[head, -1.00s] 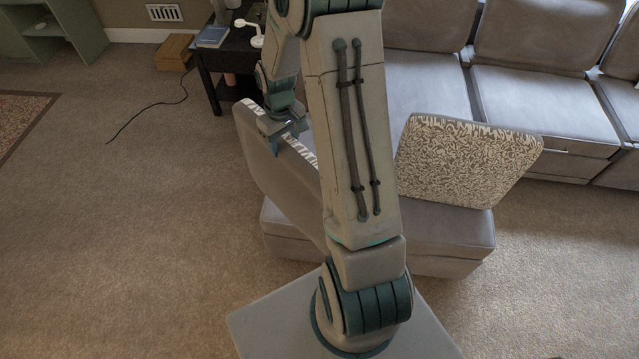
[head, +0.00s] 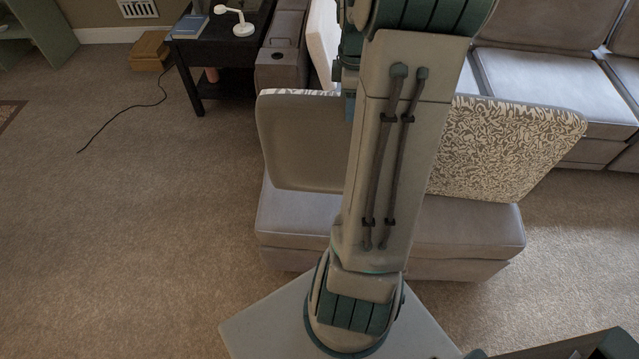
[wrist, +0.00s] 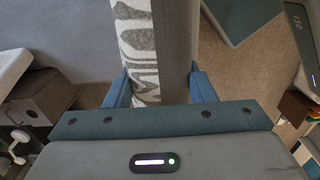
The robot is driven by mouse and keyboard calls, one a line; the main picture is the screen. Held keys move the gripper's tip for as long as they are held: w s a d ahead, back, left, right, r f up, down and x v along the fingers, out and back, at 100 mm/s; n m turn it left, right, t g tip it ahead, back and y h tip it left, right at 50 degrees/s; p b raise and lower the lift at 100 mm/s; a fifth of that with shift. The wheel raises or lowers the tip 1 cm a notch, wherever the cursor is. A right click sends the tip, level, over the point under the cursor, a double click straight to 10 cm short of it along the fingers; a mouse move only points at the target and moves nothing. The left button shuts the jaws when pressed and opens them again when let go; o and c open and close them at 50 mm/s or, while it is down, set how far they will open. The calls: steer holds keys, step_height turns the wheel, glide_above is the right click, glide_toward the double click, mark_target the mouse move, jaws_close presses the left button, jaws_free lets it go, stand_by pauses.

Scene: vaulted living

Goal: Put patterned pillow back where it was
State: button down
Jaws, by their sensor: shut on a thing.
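My gripper (wrist: 160,82) is shut on the patterned pillow, with one blue finger on each side of it in the wrist view. The pillow (wrist: 140,45) shows a white-and-grey patterned strip and a plain grey face there. In the head view this pillow (head: 298,145) is upright over the left part of the grey ottoman (head: 470,228), plain face towards me, patterned strip along its top. I cannot tell whether its lower edge touches the ottoman. My arm hides its right part and most of the gripper. A second pillow (head: 510,148), patterned face showing, leans on the ottoman's right side.
A grey sofa (head: 555,80) runs behind. A black side table (head: 225,48) with a white lamp (head: 235,22) and a blue book (head: 190,27) stands at the back left. A dark cable (head: 125,112) lies on the carpet, which is open at left.

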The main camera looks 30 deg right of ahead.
steer(key=shift+w+d+f, duration=0.1)
steer(key=shift+d, duration=0.15)
steer(key=w+f, duration=1)
steer(key=w, duration=0.1)
steer(key=shift+w+f, duration=0.2)
steer(key=shift+f, duration=0.15)
steer(key=shift+f, duration=0.2)
steer(key=c, duration=0.6)
jaws_free()
